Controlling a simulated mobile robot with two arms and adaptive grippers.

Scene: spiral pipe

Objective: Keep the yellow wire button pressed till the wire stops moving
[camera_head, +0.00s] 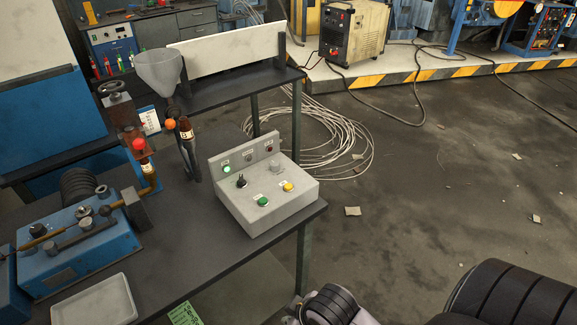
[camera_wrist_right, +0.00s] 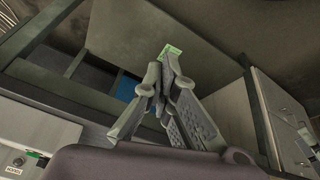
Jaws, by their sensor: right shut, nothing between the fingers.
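A grey control box (camera_head: 267,195) sits at the right end of the dark workbench. The yellow button (camera_head: 288,187) is on its sloped top, right of a green button (camera_head: 263,201) and a black knob (camera_head: 241,181). Nothing touches the yellow button in the head view. My right gripper (camera_wrist_right: 164,76) shows only in the wrist view; its fingers are shut together with nothing between them, apart from the box. My left gripper is not in view. A coil of pale wire (camera_head: 335,155) lies on the floor behind the box; I cannot tell whether it moves.
A blue machine (camera_head: 75,245) and a pale tray (camera_head: 92,304) stand on the bench's left side. A funnel (camera_head: 160,70) and red-knobbed levers (camera_head: 139,144) stand behind. A welding unit (camera_head: 352,32) is at the back. Floor to the right is mostly clear.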

